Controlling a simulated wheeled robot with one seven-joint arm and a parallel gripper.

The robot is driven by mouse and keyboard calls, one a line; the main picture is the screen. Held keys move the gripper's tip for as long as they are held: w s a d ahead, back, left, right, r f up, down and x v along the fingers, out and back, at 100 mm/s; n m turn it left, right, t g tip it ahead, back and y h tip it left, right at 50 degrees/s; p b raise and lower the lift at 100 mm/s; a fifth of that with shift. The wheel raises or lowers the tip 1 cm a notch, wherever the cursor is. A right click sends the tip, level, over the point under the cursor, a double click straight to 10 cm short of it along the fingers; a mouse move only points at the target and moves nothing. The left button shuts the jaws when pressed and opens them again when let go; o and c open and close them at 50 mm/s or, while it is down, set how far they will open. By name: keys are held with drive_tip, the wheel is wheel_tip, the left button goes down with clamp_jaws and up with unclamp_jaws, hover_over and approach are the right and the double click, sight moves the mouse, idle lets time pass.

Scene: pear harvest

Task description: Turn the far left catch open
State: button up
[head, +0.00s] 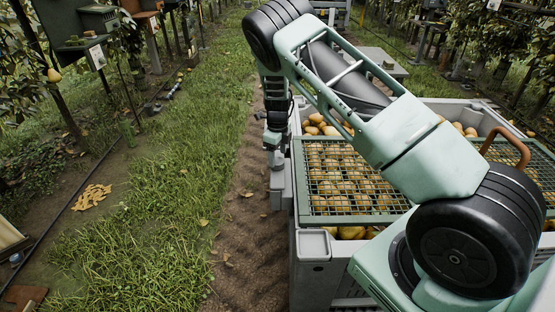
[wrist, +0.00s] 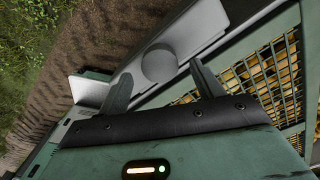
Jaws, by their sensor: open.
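The grey bin (head: 312,268) is full of pears (head: 345,185) and has a green mesh lid (head: 312,203) across its middle. My gripper (head: 275,152) points down at the bin's left side, near the far end. In the wrist view my gripper (wrist: 161,70) is open, with one finger on either side of the round grey knob of the far left catch (wrist: 160,63). I cannot tell whether the fingers touch it. In the head view my arm hides this catch.
An orange-brown handle (head: 507,143) stands on the lid's right side. My arm spans above the bin. A pale flat plate (wrist: 88,90) sits left of the fingers.

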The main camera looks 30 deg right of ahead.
sight(278, 160)
wheel_tip(278, 160, up, 14)
drive_tip(key=shift+r, duration=0.25)
idle(0.5)
